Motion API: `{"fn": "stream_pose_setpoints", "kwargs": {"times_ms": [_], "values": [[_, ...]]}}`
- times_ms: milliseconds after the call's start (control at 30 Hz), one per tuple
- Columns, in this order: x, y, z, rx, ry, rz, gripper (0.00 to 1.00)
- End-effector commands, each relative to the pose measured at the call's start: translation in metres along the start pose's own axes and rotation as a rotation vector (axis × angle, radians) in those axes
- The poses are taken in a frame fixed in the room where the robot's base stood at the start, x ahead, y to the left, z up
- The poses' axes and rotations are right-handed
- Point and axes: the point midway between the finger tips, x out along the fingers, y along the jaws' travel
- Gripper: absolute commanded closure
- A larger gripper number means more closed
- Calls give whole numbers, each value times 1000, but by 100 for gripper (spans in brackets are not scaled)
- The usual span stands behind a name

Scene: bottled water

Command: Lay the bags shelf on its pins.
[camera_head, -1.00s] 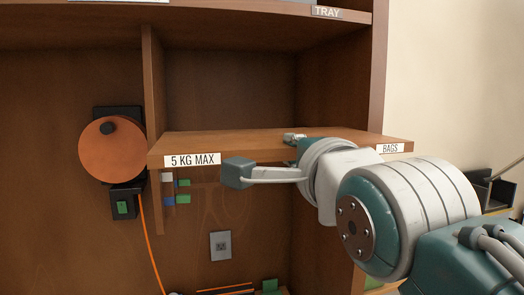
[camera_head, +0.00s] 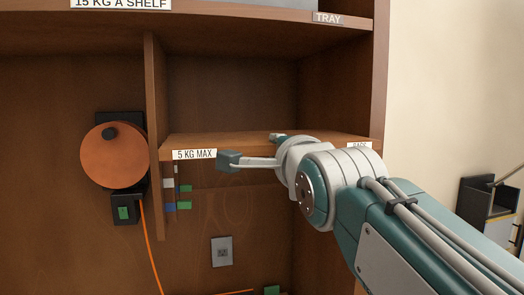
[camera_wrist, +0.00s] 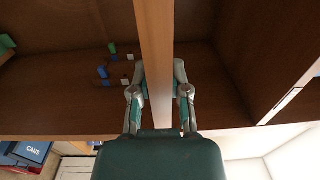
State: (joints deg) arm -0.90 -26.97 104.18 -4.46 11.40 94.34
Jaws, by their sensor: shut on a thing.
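The bags shelf (camera_head: 250,143) is a brown wooden board with a "5 KG MAX" label on its front edge and a "BAGS" label (camera_head: 359,145) partly hidden by my arm. It lies roughly level in the cabinet bay, its left end close to the upright divider. My gripper (camera_head: 253,149) is shut on its front edge, one finger above and one below. In the wrist view the board (camera_wrist: 155,45) runs between the fingers of my gripper (camera_wrist: 159,92). Small white, green and blue pieces (camera_head: 184,188) sit below the board's left end. Whether the board touches any pins cannot be told.
The upright divider (camera_head: 153,100) bounds the bay at left, and the cabinet side (camera_head: 379,75) at right. A fixed shelf labelled "TRAY" (camera_head: 327,17) is above. An orange reel (camera_head: 113,155) with a cable hangs left. A grey socket (camera_head: 222,251) is below.

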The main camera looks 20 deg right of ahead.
Motion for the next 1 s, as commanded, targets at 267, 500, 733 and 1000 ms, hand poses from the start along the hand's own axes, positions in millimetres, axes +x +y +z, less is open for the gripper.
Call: {"fn": "stream_pose_setpoints", "kwargs": {"times_ms": [267, 500, 733, 1000], "values": [[22, -1, 0, 0, 0, -5, 100], [41, -1, 0, 0, 0, -5, 100], [60, 0, 0, 0, 0, -5, 100], [81, 0, 0, 0, 0, -6, 100]]}}
